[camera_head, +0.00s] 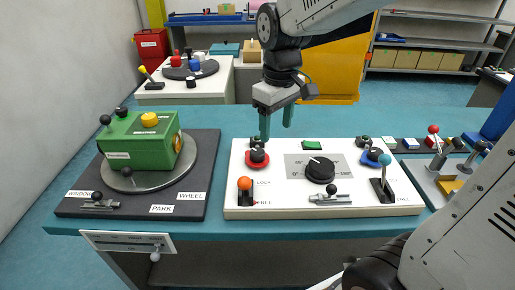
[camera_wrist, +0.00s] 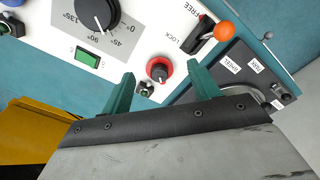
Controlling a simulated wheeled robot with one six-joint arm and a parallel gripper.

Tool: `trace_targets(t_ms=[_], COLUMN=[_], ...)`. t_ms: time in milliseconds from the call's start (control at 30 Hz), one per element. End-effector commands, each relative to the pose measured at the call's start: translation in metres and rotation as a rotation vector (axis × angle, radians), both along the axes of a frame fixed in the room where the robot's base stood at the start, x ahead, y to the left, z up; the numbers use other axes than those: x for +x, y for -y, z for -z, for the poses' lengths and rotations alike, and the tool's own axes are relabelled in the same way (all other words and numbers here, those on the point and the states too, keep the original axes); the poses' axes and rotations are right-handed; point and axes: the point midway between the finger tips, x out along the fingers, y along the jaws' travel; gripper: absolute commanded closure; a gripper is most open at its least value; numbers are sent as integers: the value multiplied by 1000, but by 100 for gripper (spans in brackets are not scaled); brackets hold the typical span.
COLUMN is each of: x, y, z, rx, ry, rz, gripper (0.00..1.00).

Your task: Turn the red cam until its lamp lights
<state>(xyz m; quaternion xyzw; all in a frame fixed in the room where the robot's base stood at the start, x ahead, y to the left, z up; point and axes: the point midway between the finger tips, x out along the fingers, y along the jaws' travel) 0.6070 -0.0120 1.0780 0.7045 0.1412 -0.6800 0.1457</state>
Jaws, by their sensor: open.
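The red cam (camera_head: 257,160) is a red disc with a black knob on top, on the left part of the white panel (camera_head: 285,208). In the wrist view the red cam (camera_wrist: 154,78) shows between the two green fingers. My gripper (camera_head: 276,131) is open and empty, above and slightly behind the cam, apart from it in the head view. Its fingers (camera_wrist: 159,73) point toward the cam. A small dark fitting (camera_head: 254,142) sits right behind the cam; it looks unlit, and I cannot tell whether it is the lamp.
An orange-tipped lever (camera_head: 245,184) stands in front of the cam. A black dial (camera_head: 320,170), a green rectangle (camera_head: 312,145) and a blue cam (camera_head: 375,157) are to its right. A green box (camera_head: 140,142) on a dark board stands left, across a gap.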

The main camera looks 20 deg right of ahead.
Motion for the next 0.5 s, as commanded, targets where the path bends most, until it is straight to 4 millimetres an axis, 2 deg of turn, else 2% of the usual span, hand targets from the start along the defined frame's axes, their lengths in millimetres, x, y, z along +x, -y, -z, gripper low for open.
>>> trace_targets(t_ms=[33, 100, 200, 333, 500], x=[17, 38, 60, 77, 84], y=[-2, -5, -8, -10, -11], z=[10, 22, 36, 49, 62], rx=[-1, -2, -3, -3, -4], ry=[-13, -21, -30, -35, -37], rz=[-32, -76, -126, -166, -181], gripper=[39, 39, 39, 39, 39])
